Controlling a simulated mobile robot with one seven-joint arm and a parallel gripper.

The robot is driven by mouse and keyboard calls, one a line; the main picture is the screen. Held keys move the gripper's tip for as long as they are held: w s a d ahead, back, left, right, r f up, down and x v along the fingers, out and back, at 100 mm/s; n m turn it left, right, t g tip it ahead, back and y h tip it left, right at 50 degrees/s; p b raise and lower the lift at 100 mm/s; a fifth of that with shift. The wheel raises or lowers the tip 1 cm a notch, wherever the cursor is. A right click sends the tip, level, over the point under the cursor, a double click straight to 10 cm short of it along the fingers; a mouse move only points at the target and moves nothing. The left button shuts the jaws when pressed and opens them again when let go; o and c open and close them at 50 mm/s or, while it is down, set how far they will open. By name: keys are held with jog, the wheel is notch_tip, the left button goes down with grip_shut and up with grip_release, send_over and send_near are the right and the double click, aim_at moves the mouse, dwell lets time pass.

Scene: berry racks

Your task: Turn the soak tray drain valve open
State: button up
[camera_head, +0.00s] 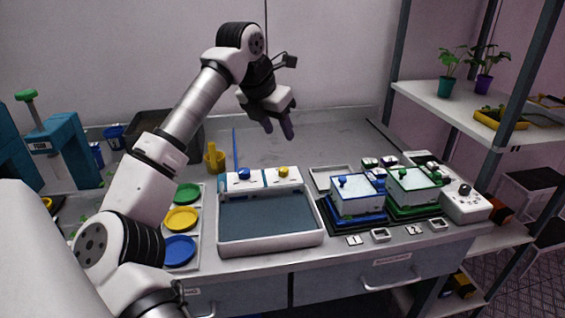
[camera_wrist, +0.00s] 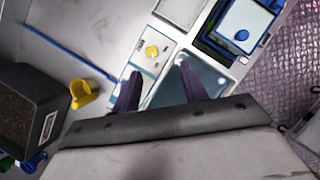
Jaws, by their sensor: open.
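The soak tray (camera_head: 321,238) is a white-rimmed basin on the bench with a blue-grey interior. At its back edge are two small white panels, one with a blue knob (camera_head: 244,173) and one with a yellow knob (camera_head: 283,172). I cannot tell which knob is the drain valve. My gripper (camera_head: 278,132) is open and empty, pointing down above and behind the knobs. In the wrist view the yellow knob (camera_wrist: 152,51) shows just beyond my open fingers (camera_wrist: 159,70). The blue knob is not visible there.
Right of the tray stand a blue-based box (camera_head: 357,207) and a green-based box (camera_head: 412,198). Left is a rack of coloured dishes (camera_head: 181,219). A yellow cup (camera_head: 214,159) and blue rod (camera_head: 235,150) are behind.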

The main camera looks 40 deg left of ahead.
aim_at(283, 169)
jog(key=shift+n+y, duration=0.3)
jog(key=x, duration=0.4)
jog(key=s+a+p+x, duration=0.1)
jog(key=x, duration=0.4)
jog(key=p+x, duration=0.1)
jog(key=x, duration=0.3)
jog(key=shift+s+a+f, duration=0.2)
jog(key=shift+a+f, duration=0.05)
jog(key=shift+f, duration=0.45)
grip_shut()
